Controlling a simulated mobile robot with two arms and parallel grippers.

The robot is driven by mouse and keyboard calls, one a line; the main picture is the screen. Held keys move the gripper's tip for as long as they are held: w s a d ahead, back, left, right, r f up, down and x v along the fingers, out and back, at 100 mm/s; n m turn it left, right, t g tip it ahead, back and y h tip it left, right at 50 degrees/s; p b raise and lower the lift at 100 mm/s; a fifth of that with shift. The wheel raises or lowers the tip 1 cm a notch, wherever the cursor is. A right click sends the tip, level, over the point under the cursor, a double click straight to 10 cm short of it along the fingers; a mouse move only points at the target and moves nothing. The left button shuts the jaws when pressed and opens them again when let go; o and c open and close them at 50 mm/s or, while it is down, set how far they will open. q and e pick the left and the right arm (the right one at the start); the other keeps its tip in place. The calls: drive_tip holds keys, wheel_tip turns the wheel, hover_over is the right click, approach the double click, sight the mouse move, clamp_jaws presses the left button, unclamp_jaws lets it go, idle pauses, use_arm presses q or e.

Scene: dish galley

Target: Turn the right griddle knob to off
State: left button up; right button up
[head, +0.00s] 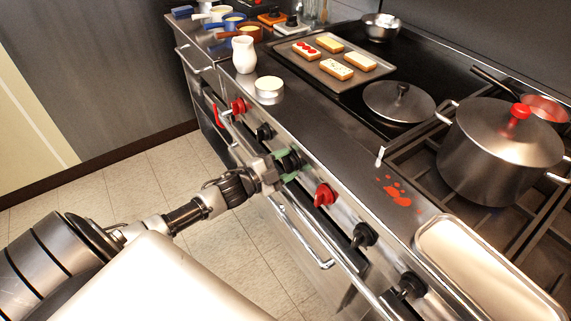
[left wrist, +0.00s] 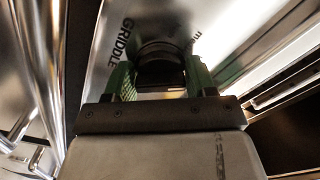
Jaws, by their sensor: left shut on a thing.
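My left gripper (head: 288,162) is at the front panel of the range, with its green-padded fingers shut on a black knob. In the left wrist view the knob (left wrist: 160,62) sits between the two green fingers (left wrist: 158,82), beside the printed word GRIDDLE. The knob's pointer and its exact setting cannot be made out. In the head view the knob is mostly hidden by the gripper. My right gripper is not in view.
Along the panel are a black knob (head: 264,132), red knobs (head: 238,106) (head: 324,195) and more black knobs (head: 363,235). An oven handle (head: 300,232) runs below. A pot (head: 500,150), a lid (head: 399,102) and a tray of toasts (head: 310,64) stand on top.

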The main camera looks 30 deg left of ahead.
use_arm(q)
drive_tip(key=m, duration=0.3)
drive_tip(key=shift+m+b, duration=0.75)
drive_tip(key=shift+m, duration=1.45)
drive_tip(key=shift+r, duration=0.1)
drive_tip(key=o, duration=0.9)
drive_tip(key=shift+s+a, duration=0.2)
drive_tip(key=shift+s, duration=0.35)
drive_tip(key=v, duration=0.9)
drive_tip(key=shift+s+b, duration=0.3)
drive_tip(key=shift+b, duration=0.1)
drive_tip(key=shift+a, duration=0.1)
